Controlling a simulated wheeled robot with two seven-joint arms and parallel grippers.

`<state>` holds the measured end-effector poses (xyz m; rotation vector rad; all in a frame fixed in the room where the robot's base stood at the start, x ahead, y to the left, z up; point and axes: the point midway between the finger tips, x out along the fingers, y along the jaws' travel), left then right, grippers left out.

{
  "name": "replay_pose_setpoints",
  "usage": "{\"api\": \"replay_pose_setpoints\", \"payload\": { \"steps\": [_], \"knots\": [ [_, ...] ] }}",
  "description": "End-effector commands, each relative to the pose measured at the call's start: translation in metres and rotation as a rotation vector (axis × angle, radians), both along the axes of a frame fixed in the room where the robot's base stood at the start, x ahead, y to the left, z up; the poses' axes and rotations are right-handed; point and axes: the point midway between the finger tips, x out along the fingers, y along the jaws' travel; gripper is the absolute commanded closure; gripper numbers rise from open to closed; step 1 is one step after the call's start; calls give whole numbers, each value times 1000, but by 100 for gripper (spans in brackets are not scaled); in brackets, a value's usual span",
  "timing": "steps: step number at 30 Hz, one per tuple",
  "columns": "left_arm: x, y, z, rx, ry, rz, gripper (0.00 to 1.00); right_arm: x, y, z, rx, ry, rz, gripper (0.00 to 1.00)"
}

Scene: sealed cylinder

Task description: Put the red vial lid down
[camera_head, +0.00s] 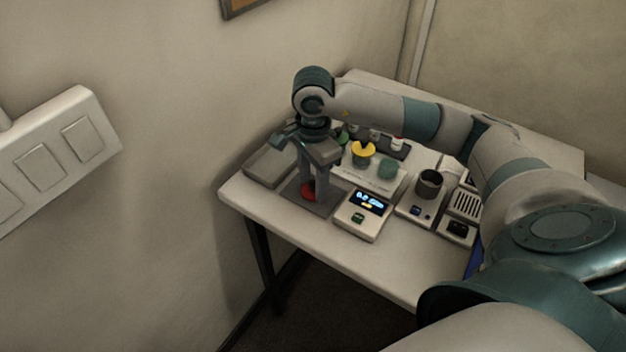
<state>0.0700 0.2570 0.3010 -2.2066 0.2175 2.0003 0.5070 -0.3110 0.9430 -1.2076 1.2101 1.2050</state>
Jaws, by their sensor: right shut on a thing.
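The red vial lid (308,194) is a small red disc low over a dark grey mat (325,208) at the left front of the table. My right gripper (314,188) points straight down over the mat. Its fingers are shut on the red lid and partly hide it. The lid is at or just above the mat; I cannot tell whether it touches. My left gripper is not in view.
A scale with a lit display (364,211) stands right of the mat. A grey box (268,167) lies left of it. Behind are a yellow-topped item (362,150), a green item (388,168) and a dark cup (430,182).

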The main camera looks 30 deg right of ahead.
Motion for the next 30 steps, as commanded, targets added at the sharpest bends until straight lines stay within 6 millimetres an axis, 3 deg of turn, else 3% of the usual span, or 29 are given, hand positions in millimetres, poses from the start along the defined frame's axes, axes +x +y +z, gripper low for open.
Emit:
{"api": "replay_pose_setpoints", "payload": {
  "steps": [10, 11, 13, 25, 30],
  "knots": [
    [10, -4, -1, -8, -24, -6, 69, 0, 0, -2, 0, 0, 0, 78],
    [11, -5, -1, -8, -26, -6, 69, 0, 0, -2, 0, 0, 0, 55],
    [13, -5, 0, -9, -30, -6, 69, 0, 0, -2, 0, 0, 0, 39],
    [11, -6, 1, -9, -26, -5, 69, 0, 0, -1, 0, 0, 0, 39],
    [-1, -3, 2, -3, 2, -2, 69, 0, 0, 2, 0, 0, 0, 39]
  ]
}}
